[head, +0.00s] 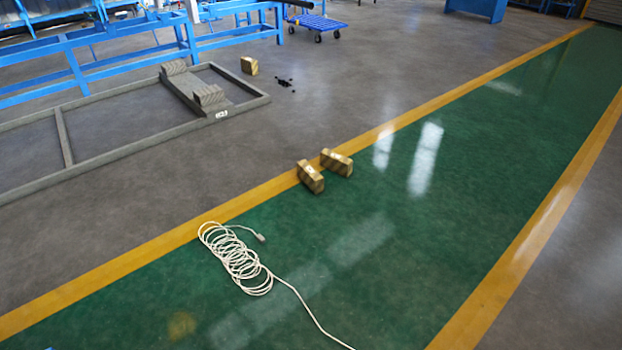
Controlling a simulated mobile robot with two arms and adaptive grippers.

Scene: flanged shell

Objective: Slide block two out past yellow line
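Two wooden blocks lie close together at the left yellow line (130,260) of the green lane. The nearer block (311,180) has its far end at the line and its near end on the green floor. The other block (338,164) sits just right of it, its left end at the line and the rest over green. Each has a small pale mark, too small to read, so I cannot tell which is block two. A third wooden block (249,66) stands on the grey floor at upper left. Neither of my grippers is in view.
A coiled white cable (238,262) lies on the green lane (450,200), its tail running to the bottom edge. A grey metal frame (130,148) and blue racks (70,60) stand at upper left. Small dark pieces (285,82) lie near the third block. The lane's right side is clear.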

